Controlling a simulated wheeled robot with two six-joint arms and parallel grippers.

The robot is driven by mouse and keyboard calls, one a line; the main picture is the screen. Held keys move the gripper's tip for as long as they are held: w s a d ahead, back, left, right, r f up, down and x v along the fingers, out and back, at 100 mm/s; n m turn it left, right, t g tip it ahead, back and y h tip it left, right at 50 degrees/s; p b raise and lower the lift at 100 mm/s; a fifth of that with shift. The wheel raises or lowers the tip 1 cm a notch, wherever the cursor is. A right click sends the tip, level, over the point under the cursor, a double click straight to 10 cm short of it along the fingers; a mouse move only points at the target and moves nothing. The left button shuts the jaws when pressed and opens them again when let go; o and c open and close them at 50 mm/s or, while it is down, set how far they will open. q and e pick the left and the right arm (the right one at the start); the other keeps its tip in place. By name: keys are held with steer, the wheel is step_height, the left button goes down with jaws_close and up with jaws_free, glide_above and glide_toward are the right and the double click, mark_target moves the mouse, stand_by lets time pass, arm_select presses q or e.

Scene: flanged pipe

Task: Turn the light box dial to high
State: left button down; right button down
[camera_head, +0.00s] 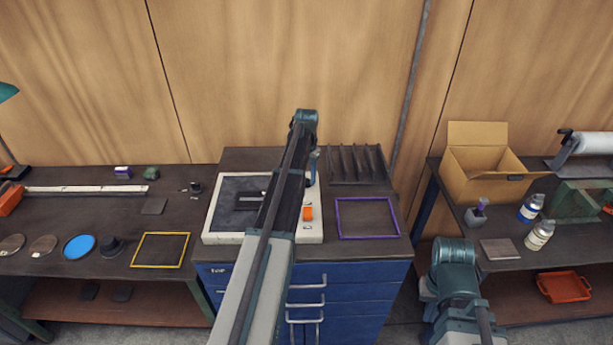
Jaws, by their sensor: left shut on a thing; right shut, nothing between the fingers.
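The light box (313,234) lies on top of the blue drawer cabinet, with a pale frame and a dark panel. An orange switch (308,214) shows on its right-hand strip. My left arm crosses in front of the box. My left gripper (313,172) points down at the upper part of that strip and is shut on the dial there. The dial is hidden by the gripper and arm, so its setting cannot be read. My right arm shows at the lower right, but its gripper is not in view.
A purple frame (341,222) lies right of the box, with a dark slotted rack (357,182) behind it. The left bench holds a yellow frame (147,265) and a blue disc (79,246). The right bench holds an open cardboard box (473,186) and bottles.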

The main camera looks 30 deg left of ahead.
mark_target(307, 179)
stand_by(0.4)
arm_select(q)
steer(key=shift+c, duration=1.8)
jaws_free()
step_height(307, 179, up, 14)
steer(key=p, duration=1.3)
steer(key=shift+p, duration=0.4)
steer(key=shift+f, duration=0.1)
